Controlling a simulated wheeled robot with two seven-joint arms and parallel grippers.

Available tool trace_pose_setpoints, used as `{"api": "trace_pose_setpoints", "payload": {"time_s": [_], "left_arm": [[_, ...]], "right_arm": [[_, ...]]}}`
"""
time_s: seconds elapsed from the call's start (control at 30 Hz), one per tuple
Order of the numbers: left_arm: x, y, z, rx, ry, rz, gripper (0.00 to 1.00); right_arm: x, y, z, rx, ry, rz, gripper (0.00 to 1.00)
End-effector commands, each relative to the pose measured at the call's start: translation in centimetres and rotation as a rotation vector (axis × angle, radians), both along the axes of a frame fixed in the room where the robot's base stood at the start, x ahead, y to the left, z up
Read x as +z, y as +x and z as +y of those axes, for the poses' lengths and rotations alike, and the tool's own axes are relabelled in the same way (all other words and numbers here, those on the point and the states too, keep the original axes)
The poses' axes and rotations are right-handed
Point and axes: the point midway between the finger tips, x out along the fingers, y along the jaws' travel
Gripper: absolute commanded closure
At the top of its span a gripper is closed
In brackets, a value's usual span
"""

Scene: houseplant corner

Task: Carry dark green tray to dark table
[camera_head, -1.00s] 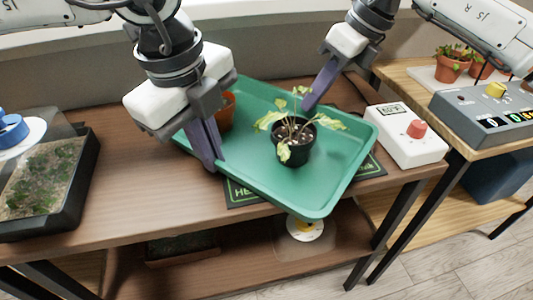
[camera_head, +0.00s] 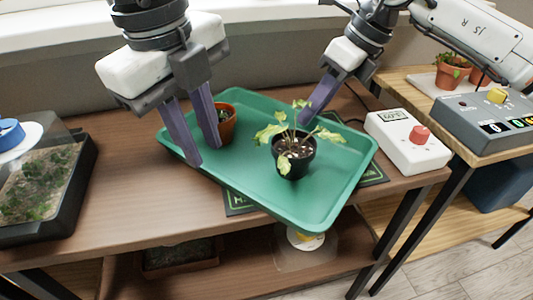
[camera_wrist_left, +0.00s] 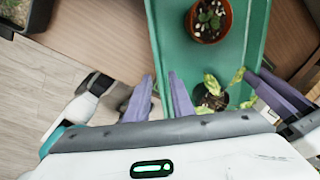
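The dark green tray (camera_head: 335,200) lies over the dark brown table (camera_head: 135,185), partly covering a dark mat, its front corner jutting past the table's front edge. I cannot tell whether its base rests flat. It carries a leafy plant in a black pot (camera_head: 294,158) and a terracotta pot (camera_head: 226,125). My left gripper (camera_head: 206,155) is open at the tray's left end; the left wrist view shows its fingers (camera_wrist_left: 163,98) apart, near the tray's edge. My right gripper (camera_head: 307,118) is at the tray's far side, its grip partly hidden.
A white box with a red knob (camera_head: 410,140) stands right of the tray. A grey control box (camera_head: 488,118) and terracotta pots (camera_head: 452,76) stand on the lighter table at right. A black planter with a clear cover (camera_head: 45,180) sits at left. A shelf lies below.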

Motion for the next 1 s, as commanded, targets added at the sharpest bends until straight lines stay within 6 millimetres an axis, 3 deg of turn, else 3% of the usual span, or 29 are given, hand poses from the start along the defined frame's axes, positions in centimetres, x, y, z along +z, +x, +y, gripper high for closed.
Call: {"api": "trace_pose_setpoints", "payload": {"time_s": [0.2,0.47,1.0], "left_arm": [[4.2,-0.5,0.3,0.0,0.0,-0.001,0.79],[6.1,-0.8,0.5,-0.001,0.001,0.002,0.79],[6.1,-0.8,0.5,-0.001,0.001,0.002,0.79]], "right_arm": [[0.0,0.0,0.0,0.0,0.0,0.0,0.79],[0.4,0.0,-0.2,-0.001,0.0,-0.001,0.79],[9.5,-1.1,-4.0,-0.002,0.002,-0.002,0.79]]}}
